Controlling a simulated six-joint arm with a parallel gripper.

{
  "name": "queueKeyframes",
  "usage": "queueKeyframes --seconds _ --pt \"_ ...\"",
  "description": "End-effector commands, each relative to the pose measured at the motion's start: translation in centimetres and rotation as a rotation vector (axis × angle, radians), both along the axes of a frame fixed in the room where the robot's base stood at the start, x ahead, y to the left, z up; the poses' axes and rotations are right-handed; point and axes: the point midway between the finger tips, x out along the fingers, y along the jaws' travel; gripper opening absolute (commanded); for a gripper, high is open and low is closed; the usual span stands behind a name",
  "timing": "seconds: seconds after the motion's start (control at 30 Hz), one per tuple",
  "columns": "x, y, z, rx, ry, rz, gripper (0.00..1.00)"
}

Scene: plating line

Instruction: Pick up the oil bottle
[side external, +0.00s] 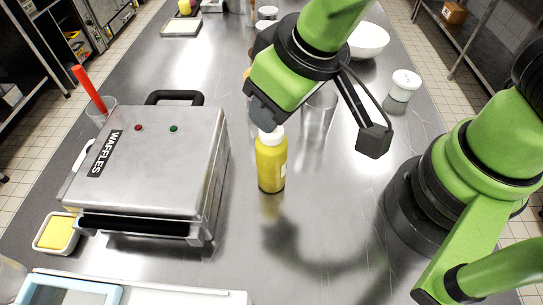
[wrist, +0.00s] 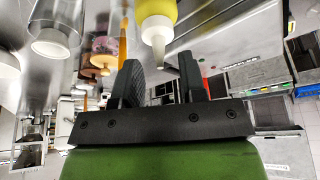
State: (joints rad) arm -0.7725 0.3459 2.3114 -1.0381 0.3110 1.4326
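The oil bottle (side external: 271,165) is yellow with a white cap and stands upright on the steel counter. My gripper (side external: 262,112) is close to its cap, with the dark fingers at the cap's upper left in the side view. In the wrist view, the bottle's white nozzle (wrist: 157,32) points toward the gap between my two fingers (wrist: 160,66). The fingers are apart and nothing is held between them. The bottle's lower part is cut off at the top of the wrist view.
A waffle maker (side external: 160,160) stands close left of the bottle. A clear glass (side external: 318,115) stands just behind and to the right. A white-lidded jar (side external: 402,86) and a white bowl (side external: 368,40) are farther right. The counter (side external: 330,215) in front and to the right is clear.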

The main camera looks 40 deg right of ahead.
Motion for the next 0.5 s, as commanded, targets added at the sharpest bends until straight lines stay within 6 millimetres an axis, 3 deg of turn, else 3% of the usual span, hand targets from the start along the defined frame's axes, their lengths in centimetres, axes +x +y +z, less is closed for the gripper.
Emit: queueKeyframes --seconds 0.2,0.5 --pt "0.7 0.1 -1.6 -0.002 0.000 -0.001 0.38" --pt "0.9 0.2 -2.0 0.001 0.000 -0.002 0.38"
